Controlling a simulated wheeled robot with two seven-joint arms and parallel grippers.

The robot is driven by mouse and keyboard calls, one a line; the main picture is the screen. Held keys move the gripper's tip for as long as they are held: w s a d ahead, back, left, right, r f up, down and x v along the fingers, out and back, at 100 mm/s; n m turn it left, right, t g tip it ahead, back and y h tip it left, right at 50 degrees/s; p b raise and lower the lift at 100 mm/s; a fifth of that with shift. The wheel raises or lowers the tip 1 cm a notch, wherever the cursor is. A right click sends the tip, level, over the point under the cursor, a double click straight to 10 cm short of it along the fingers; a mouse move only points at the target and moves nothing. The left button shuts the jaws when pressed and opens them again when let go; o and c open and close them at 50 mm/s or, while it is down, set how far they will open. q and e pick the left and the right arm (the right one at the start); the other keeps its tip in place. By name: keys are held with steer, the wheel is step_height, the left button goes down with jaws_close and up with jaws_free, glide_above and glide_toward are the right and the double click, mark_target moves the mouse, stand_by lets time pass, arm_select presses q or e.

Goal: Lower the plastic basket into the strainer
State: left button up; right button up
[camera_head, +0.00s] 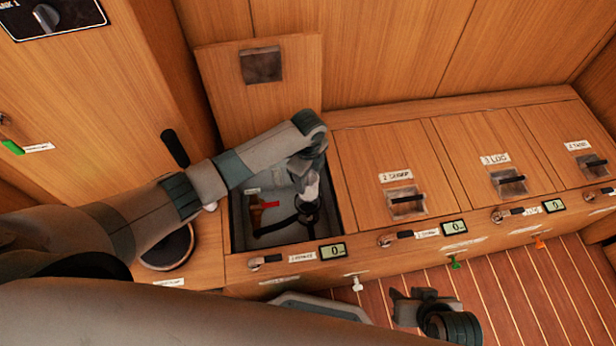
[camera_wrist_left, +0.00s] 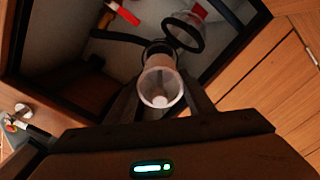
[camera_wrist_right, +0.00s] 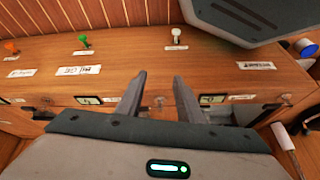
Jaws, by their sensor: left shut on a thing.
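The plastic basket (camera_wrist_left: 161,88), a pale translucent cup, is held between the fingers of my left gripper (camera_wrist_left: 161,95). My left gripper (camera_head: 306,178) reaches down into the open compartment at the left of the bench. Beyond the basket, a dark round fitting with a black hose (camera_wrist_left: 115,37) looks like the strainer (camera_wrist_left: 158,47). The basket partly covers it, and I cannot tell whether the basket is inside it or above it. A clear part with a black ring (camera_wrist_left: 183,34) is beside it. My right gripper (camera_wrist_right: 160,82) is open and empty, out in front of the bench.
The compartment's raised lid (camera_head: 285,85) stands behind the opening. A red-handled item (camera_wrist_left: 123,12) lies inside the compartment. Closed hatches (camera_head: 385,180) with latches run to the right. A round dark plate (camera_head: 168,247) is at the left. The floor (camera_head: 530,290) in front is open.

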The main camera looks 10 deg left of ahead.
arm_select(q)
steer(key=shift+f, duration=0.1)
arm_select(e)
steer(key=shift+a, duration=0.1)
